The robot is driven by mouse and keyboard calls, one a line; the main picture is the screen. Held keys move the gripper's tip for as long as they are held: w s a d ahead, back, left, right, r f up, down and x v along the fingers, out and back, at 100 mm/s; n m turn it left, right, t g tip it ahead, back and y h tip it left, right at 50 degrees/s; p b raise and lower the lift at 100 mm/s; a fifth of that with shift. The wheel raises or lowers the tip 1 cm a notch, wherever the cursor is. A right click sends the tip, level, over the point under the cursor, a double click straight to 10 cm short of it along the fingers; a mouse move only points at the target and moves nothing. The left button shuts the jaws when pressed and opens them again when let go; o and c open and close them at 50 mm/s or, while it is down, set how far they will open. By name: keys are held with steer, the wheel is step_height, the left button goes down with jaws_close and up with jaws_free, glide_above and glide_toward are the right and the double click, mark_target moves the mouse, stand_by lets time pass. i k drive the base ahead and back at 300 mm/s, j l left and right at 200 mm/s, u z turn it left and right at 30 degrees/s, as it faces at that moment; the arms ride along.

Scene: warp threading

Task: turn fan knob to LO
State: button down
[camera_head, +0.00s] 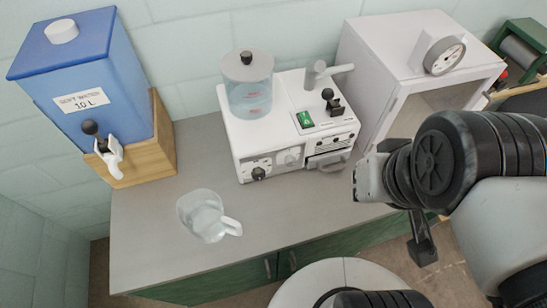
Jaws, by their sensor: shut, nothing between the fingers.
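A white machine (290,115) stands on the counter against the tiled wall. A small black knob (259,173) sits low on the left of its front face; it may be the fan knob. Its label and pointer position are too small to read. My gripper (366,180) is to the right of the machine, apart from the knob, at the end of my arm. It is shut and empty, seen partly from behind, with my wrist hiding some of it.
A clear jug (207,215) stands on the grey counter (150,235), front left of the machine. A blue water tank (85,75) with a tap is at the left. A white open-fronted cabinet (400,45) with a dial is at the right. Counter in front of the knob is clear.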

mark_target(289, 161)
steer(key=k+j, duration=0.1)
steer(key=j, duration=0.35)
steer(key=k+j, duration=0.1)
steer(key=j, duration=0.3)
steer(key=k+j+z, duration=0.1)
steer(key=j, duration=0.35)
